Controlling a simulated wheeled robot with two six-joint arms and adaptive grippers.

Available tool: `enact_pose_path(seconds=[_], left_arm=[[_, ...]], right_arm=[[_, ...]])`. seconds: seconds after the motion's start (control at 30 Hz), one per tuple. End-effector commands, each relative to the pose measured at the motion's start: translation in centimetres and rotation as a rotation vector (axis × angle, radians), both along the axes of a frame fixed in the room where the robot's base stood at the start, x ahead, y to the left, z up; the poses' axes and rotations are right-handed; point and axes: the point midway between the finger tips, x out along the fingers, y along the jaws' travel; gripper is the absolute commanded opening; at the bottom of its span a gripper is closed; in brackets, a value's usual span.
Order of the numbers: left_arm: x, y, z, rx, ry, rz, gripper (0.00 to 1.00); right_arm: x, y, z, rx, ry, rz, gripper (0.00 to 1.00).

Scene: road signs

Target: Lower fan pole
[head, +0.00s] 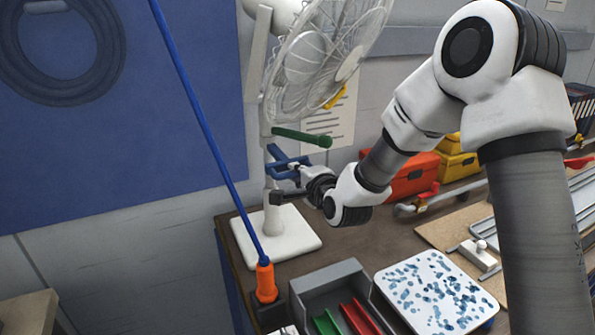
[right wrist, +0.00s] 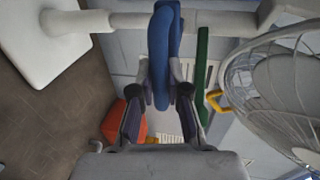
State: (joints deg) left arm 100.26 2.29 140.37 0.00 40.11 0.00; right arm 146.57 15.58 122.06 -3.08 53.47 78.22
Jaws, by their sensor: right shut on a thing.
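The white desk fan (head: 315,50) stands on a square white base (head: 276,234) on the workbench, its pole (head: 270,190) upright. A blue handle (head: 287,163) sticks out from the pole partway up, with a green handle (head: 302,136) just above it. My right gripper (head: 289,184) reaches in from the right and is shut on the blue handle. In the right wrist view, the blue handle (right wrist: 164,50) lies between the two fingers, with the pole (right wrist: 125,20) behind it and the green handle (right wrist: 203,75) beside it. My left gripper is not in view.
A blue rod in an orange holder (head: 265,280) rises left of the base. A grey tray (head: 330,290) with green and red dividers and a blue-speckled white board (head: 436,290) lie in front. Red (head: 412,178) and yellow boxes (head: 456,165) stand at the back right.

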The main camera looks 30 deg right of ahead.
Motion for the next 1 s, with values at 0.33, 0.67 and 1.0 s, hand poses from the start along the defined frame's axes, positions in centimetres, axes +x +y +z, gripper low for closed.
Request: enact_pose_path(seconds=[0.33,0.67,1.0], left_arm=[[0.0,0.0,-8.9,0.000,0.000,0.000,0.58],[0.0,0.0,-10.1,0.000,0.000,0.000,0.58],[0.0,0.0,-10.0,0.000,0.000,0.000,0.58]], right_arm=[[0.0,0.0,-9.9,-0.001,0.004,0.001,0.00],[0.0,0.0,-11.3,-0.001,0.001,0.001,0.00],[0.1,0.0,-11.1,-0.001,-0.002,0.000,0.41]])
